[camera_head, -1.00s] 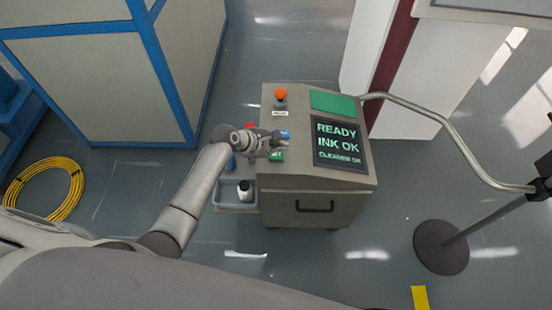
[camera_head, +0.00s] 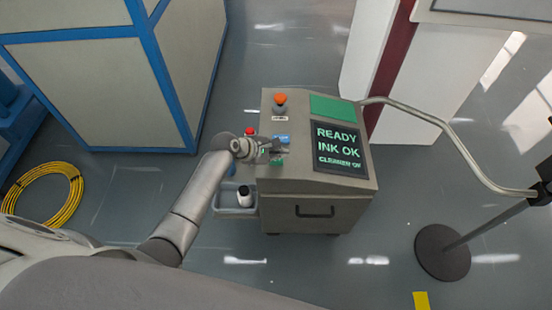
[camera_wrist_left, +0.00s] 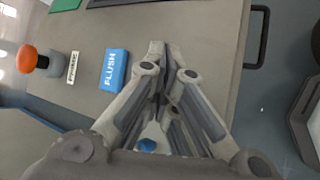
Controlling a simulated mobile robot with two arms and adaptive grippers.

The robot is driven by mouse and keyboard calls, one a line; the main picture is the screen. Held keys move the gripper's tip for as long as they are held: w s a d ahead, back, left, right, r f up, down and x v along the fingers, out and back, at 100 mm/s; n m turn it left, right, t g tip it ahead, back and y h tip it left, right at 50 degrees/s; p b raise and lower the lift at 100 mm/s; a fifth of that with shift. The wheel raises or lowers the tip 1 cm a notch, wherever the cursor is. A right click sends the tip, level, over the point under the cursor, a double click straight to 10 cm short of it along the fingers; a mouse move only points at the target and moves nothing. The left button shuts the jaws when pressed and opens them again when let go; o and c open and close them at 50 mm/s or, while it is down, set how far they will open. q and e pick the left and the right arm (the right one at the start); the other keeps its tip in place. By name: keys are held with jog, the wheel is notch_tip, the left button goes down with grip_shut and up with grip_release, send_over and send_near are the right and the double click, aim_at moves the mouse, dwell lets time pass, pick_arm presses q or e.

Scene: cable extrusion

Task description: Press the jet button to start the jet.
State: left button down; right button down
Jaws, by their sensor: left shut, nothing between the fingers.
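The green jet button (camera_head: 276,162) is on the left part of the grey printer cabinet's top in the head view, mostly covered by my left gripper. My left gripper (camera_head: 284,149) is shut and empty, over the cabinet top between the blue button (camera_head: 283,139) and the green one. I cannot tell whether its tips touch the green button. In the left wrist view, the closed fingertips (camera_wrist_left: 158,46) point at the cabinet top just right of the blue FLUSH button (camera_wrist_left: 115,69). The green button is hidden behind the fingers there. My right gripper is not in view.
An orange mushroom knob (camera_head: 280,99) stands at the cabinet's far left corner. A screen (camera_head: 339,148) reads READY, INK OK. A side tray (camera_head: 234,211) holds a white bottle (camera_head: 244,196). A bent rail (camera_head: 450,135) lies to the right.

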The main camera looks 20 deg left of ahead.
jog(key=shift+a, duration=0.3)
pick_arm(q)
jog(key=shift+f, duration=0.2)
jog(key=shift+f, duration=0.25)
jog(key=shift+f, duration=0.1)
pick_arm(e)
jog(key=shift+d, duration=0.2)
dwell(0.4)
